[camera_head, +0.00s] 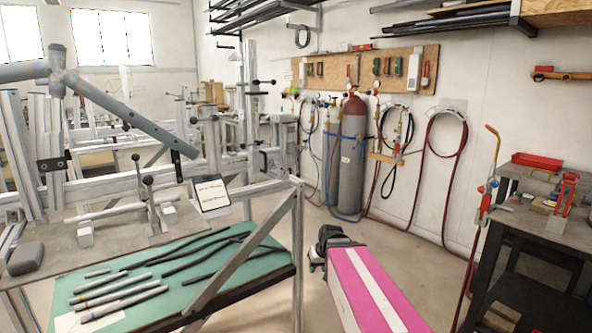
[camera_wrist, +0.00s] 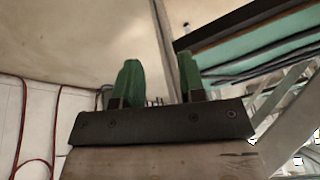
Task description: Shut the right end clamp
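A metal clamp (camera_head: 152,205) stands on the grey plate of the workbench at left in the head view, with its thin dark-knobbed lever upright. A light tube (camera_head: 112,211) runs through the clamp area to a small block on the left. I cannot tell for sure whether this is the right end clamp, or whether it is open or shut. My gripper (camera_head: 318,258) is right of the bench and well apart from the clamp. In the wrist view, my gripper (camera_wrist: 158,85) shows two green fingers apart with nothing between them. The clamp is not seen in the wrist view.
The bench's diagonal brace and post (camera_head: 298,235) stand between the clamp and my gripper. A green shelf (camera_head: 200,262) below holds several tubes. A small sign (camera_head: 211,195) leans at the plate's right edge. A dark work table (camera_head: 540,225) is at right. Floor between is clear.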

